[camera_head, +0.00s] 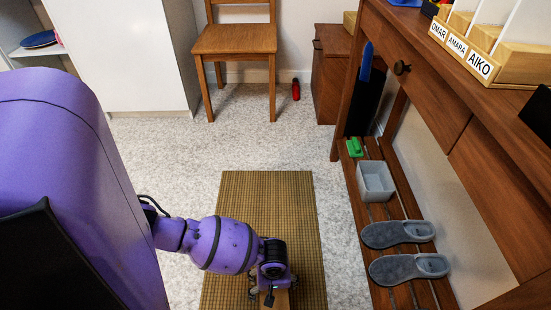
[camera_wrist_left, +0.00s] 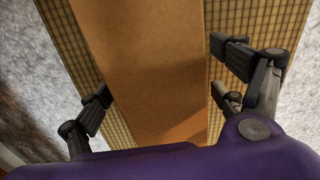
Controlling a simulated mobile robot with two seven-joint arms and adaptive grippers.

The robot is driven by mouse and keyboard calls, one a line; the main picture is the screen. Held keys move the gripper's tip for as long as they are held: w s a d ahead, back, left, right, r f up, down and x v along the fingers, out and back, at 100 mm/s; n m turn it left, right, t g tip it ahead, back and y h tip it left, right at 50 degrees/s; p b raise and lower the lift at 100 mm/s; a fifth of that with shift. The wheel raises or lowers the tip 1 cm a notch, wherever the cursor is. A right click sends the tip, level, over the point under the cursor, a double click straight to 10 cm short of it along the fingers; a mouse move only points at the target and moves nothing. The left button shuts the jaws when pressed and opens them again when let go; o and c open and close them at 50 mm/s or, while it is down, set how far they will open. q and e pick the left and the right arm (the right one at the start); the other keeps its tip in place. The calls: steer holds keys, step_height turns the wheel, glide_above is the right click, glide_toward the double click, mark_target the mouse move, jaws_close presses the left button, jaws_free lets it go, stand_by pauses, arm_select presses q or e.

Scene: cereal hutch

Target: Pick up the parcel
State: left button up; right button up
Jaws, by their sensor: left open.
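The parcel, a plain brown cardboard box (camera_wrist_left: 150,50), lies on the woven mat (camera_head: 250,200) and runs through the middle of the left wrist view. In the head view only a small brown piece of the parcel (camera_head: 281,300) shows at the bottom edge; my gripper hides part of it. My left gripper (camera_wrist_left: 163,88) is open, with its dark fingers on either side of the parcel. I cannot tell whether any finger touches it. In the head view my left gripper (camera_head: 270,287) is just over the parcel. My right gripper is in neither view.
A brown table with a low rack stands on the right, holding grey slippers (camera_head: 397,234), a grey bin (camera_head: 375,182) and a green object (camera_head: 354,148). A wooden chair (camera_head: 235,45) and a red bottle (camera_head: 296,89) are at the back. The carpet between is clear.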

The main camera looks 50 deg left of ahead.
arm_select(q)
step_height(320, 180, down, 3)
steer(key=shift+f+b, duration=0.1)
steer(key=shift+b, duration=0.75)
steer(key=c, duration=1.6)
steer(key=shift+c, duration=0.9)
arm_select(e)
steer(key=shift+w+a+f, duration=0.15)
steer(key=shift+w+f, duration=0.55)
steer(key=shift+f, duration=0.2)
arm_select(q)
steer(key=shift+r, duration=0.25)
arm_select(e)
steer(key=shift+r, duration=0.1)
